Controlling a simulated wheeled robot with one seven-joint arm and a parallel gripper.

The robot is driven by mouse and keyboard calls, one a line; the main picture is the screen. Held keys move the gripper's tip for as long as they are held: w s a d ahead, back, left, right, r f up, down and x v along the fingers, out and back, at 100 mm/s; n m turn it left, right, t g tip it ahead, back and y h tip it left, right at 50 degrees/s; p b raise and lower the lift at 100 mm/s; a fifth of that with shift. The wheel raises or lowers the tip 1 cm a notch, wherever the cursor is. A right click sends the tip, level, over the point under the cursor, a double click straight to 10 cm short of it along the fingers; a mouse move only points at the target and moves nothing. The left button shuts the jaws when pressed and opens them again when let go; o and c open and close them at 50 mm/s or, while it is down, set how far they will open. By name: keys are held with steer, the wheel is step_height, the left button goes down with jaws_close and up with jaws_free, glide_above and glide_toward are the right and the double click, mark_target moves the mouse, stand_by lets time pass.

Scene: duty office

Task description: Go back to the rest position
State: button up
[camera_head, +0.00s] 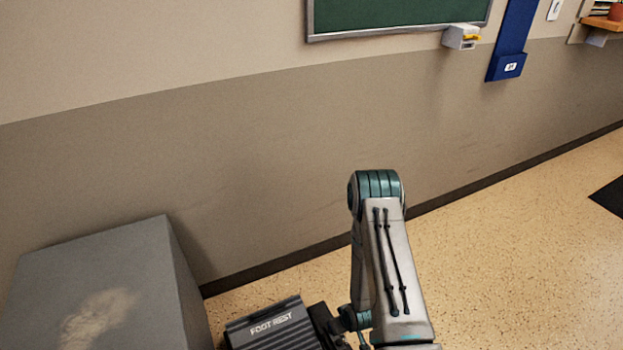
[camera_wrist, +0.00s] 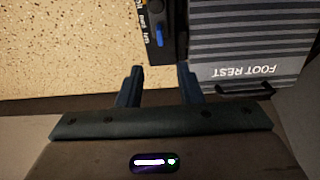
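My gripper (camera_wrist: 160,85) shows in the wrist view with its two dark fingers apart and nothing between them. It points down over the speckled floor, beside a grey ribbed foot rest (camera_wrist: 250,45). The same foot rest (camera_head: 268,328) shows at the bottom of the head view, left of my arm. In the head view my arm stands folded in the lower middle, and the gripper itself cannot be made out there.
A grey box (camera_head: 90,275) with a pale worn patch stands at the lower left, near the wall. A green board (camera_head: 390,12) and a blue wall holder (camera_head: 508,65) hang on the wall. The floor (camera_head: 510,260) at the right is clear up to a dark mat (camera_head: 609,195).

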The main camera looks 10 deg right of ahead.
steer(key=w+d+r+m+h+p, duration=0.15)
steer(key=r+p, duration=0.55)
steer(key=r, duration=1.4)
steer(key=w+r+p, duration=0.2)
steer(key=r+p, duration=0.4)
steer(key=r, duration=1.6)
steer(key=s+a+r+p, duration=0.1)
steer(key=s+r+p, duration=0.3)
steer(key=r, duration=0.6)
steer(key=s+a+r+m+g+p, duration=0.1)
steer(key=s+r+p, duration=0.3)
steer(key=s+r, duration=0.4)
steer(key=s+a+r+m+p, duration=0.1)
steer(key=s+r+p, duration=0.3)
steer(key=r, duration=1)
steer(key=shift+s+p, duration=0.4)
steer(key=shift+s, duration=0.7)
